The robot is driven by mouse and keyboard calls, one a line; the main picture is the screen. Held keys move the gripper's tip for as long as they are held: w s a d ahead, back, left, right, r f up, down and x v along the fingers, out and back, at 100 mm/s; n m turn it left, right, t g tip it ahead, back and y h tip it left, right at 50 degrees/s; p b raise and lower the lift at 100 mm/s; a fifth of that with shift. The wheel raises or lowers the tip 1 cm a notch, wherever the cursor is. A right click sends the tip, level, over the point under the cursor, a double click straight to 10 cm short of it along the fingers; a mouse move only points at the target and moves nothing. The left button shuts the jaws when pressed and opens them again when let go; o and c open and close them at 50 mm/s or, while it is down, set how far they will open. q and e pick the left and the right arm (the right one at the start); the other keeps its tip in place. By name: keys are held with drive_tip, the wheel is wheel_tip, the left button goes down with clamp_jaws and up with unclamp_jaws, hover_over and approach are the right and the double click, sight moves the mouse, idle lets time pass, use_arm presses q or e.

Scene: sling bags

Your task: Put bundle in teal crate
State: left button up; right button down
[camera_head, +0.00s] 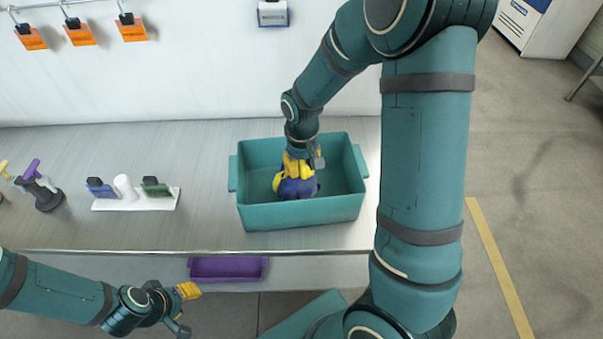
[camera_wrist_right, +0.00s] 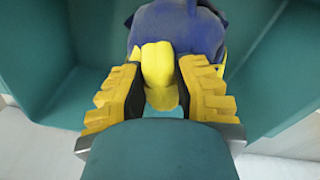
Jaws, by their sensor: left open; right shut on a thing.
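The teal crate (camera_head: 300,217) stands on the metal counter under my right arm. The bundle (camera_head: 297,189) is dark blue with a yellow part on top, and it is inside the crate's opening. My right gripper (camera_head: 298,165) reaches down into the crate and is shut on the bundle's yellow part. In the right wrist view the yellow fingers (camera_wrist_right: 161,100) press on both sides of the yellow part of the bundle (camera_wrist_right: 190,30). I cannot tell whether the bundle touches the crate floor. My left gripper (camera_head: 186,308) is open and empty, in front of the counter.
A white stand (camera_head: 135,203) with blue and green items is left of the crate on the counter (camera_head: 180,235). Purple- and yellow-handled tools (camera_head: 38,187) are at far left. A purple bin (camera_head: 228,269) sits below the counter's front edge. Orange tags (camera_head: 80,34) hang on the wall.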

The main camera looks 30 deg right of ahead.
sight(302, 174)
drive_tip(key=shift+w+f, duration=0.1)
drive_tip(key=shift+f, duration=1.45)
drive_tip(key=shift+f+b, duration=0.15)
drive_tip(key=shift+b, duration=0.2)
drive_tip(key=c, duration=0.8)
unclamp_jaws()
drive_tip(key=shift+r, duration=0.35)
wheel_tip(302, 174, up, 12)
drive_tip(key=shift+f+p, duration=0.1)
drive_tip(key=shift+p, duration=0.95)
